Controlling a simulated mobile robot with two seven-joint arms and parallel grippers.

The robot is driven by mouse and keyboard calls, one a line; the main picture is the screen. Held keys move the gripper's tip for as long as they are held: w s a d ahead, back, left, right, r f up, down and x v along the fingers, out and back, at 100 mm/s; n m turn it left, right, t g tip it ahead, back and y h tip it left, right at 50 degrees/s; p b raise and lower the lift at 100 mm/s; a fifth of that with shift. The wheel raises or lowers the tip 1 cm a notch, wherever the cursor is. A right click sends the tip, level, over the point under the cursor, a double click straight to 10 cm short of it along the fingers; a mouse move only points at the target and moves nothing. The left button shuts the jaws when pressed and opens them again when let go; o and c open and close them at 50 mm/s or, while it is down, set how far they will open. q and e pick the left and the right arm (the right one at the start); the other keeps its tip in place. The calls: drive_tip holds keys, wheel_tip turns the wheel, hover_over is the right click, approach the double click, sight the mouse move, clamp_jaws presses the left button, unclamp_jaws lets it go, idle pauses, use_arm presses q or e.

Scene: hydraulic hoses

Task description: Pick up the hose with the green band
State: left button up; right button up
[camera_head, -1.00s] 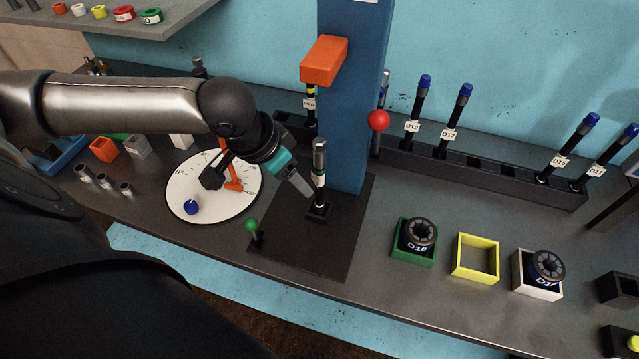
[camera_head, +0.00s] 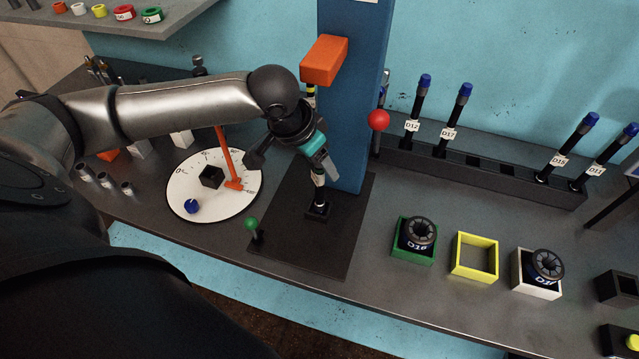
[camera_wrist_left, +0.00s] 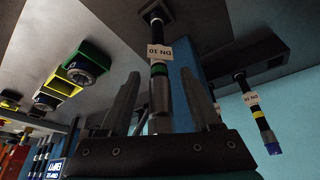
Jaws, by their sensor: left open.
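The hose with the green band (camera_wrist_left: 160,68) stands upright in a small black socket (camera_head: 318,211) on the dark base plate of the blue column. In the wrist view it has a white DN 10 label and a metal end. In the head view only the lower part of the hose (camera_head: 319,192) shows; my left gripper hides its top. My left gripper (camera_head: 327,172) is open at the hose's upper part. In the wrist view its fingers (camera_wrist_left: 160,82) stand apart, one on each side of the hose; I see no clear contact. My right gripper is not in view.
The blue column (camera_head: 351,100) with an orange block (camera_head: 324,60) stands close behind the gripper. A yellow-banded hose (camera_wrist_left: 262,124) is behind it. A red ball (camera_head: 378,120), a green knob (camera_head: 251,224) and a white dial (camera_head: 190,170) are nearby. Green, yellow and white boxes stand right.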

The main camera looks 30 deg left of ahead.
use_arm(q)
drive_tip(key=shift+c, duration=0.3)
clamp_jaws()
drive_tip(key=shift+r, duration=0.1)
idle(1.0)
